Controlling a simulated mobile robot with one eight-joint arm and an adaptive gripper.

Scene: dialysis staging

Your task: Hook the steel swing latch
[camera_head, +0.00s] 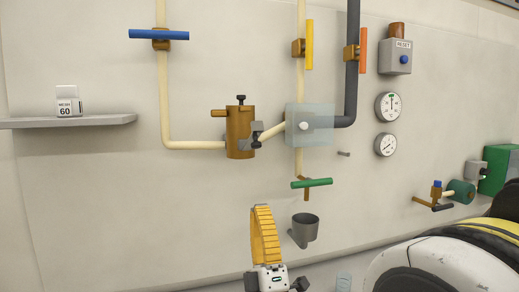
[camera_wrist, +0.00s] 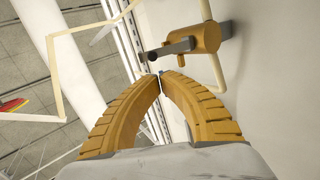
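A brass cylindrical housing (camera_head: 240,135) is fixed on the wall in the cream pipe line, with a black knob on top. A small grey metal piece (camera_head: 257,129), probably the steel swing latch, sits at its right side. In the wrist view the brass housing (camera_wrist: 208,37) is beyond my fingertips, with a grey bar (camera_wrist: 180,46) and dark round end beside it. I cannot tell whether this bar is the latch. My gripper (camera_wrist: 160,77) has its yellow curved fingers together at the tips, with nothing between them. In the head view my gripper (camera_head: 263,212) is below the housing, apart from it.
A translucent box (camera_head: 310,124) stands right of the housing. A green-handled valve (camera_head: 311,183) and a grey cup (camera_head: 305,228) are near my gripper's right. A shelf (camera_head: 70,122) juts out at left. Gauges (camera_head: 387,106) are at right. The lower left wall is clear.

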